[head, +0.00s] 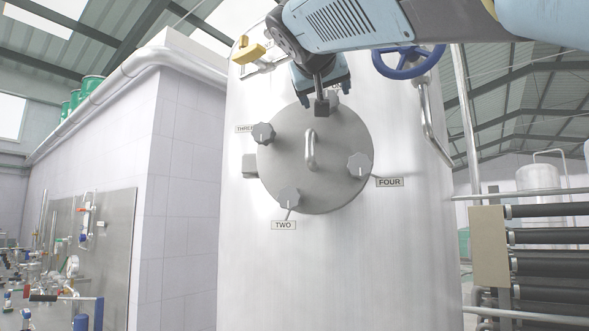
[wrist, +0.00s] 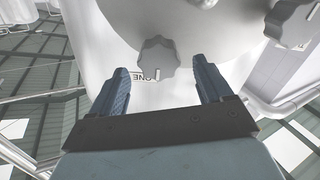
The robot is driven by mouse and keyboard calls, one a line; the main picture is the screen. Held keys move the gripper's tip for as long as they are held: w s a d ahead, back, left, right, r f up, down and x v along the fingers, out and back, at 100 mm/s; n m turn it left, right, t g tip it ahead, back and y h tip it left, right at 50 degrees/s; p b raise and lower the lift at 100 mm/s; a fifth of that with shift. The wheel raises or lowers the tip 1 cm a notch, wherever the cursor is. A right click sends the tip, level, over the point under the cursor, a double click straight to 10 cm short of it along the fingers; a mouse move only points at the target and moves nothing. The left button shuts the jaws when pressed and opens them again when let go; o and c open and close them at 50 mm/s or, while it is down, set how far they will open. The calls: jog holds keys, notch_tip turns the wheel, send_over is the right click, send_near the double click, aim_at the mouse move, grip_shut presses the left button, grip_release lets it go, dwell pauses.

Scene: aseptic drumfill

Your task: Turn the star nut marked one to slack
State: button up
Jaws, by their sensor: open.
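The star nut marked one (wrist: 158,60) is a grey lobed knob with a pale line on its face, at the rim of the round hatch cover (wrist: 188,18) in the wrist view. Its label, ONE (wrist: 150,76), is partly hidden behind it. My gripper (wrist: 164,72) is open, with one blue finger on each side of the nut and visible gaps between. I cannot tell how deep the fingers reach. In the head view my gripper (head: 325,100) is at the top of the hatch cover (head: 330,190) and hides most of the nut.
Star nuts three (head: 263,134), two (head: 289,198) and four (head: 359,165) sit around the cover, with a bar handle (head: 311,150) at its middle. A blue handwheel (head: 408,62) and a yellow-handled valve (head: 249,53) are near my arm on the steel tank (head: 400,260).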

jog(key=v, duration=1)
jog(key=shift+f, duration=0.15)
jog(key=w+d+f+g, duration=0.15)
jog(key=d+f, duration=0.25)
jog(key=f, duration=0.4)
jog(key=w+d+f+g+y, duration=0.1)
jog(key=d+f+g, duration=0.1)
jog(key=d+f, duration=0.5)
jog(key=w+d+f+g, duration=0.1)
jog(key=d+f+g, duration=0.1)
jog(key=f, duration=0.8)
jog(key=s+d+f+g+y, duration=0.1)
jog(key=s+d+f+g, duration=0.1)
jog(key=f, duration=0.7)
jog(key=s+d+f+g+y, duration=0.1)
jog(key=s+d+f+g, duration=0.1)
jog(key=f, duration=0.8)
jog(key=s+d+f+g+y, duration=0.1)
jog(key=s+d+f+g, duration=0.1)
jog(key=f, duration=0.8)
jog(key=shift+s, duration=0.75)
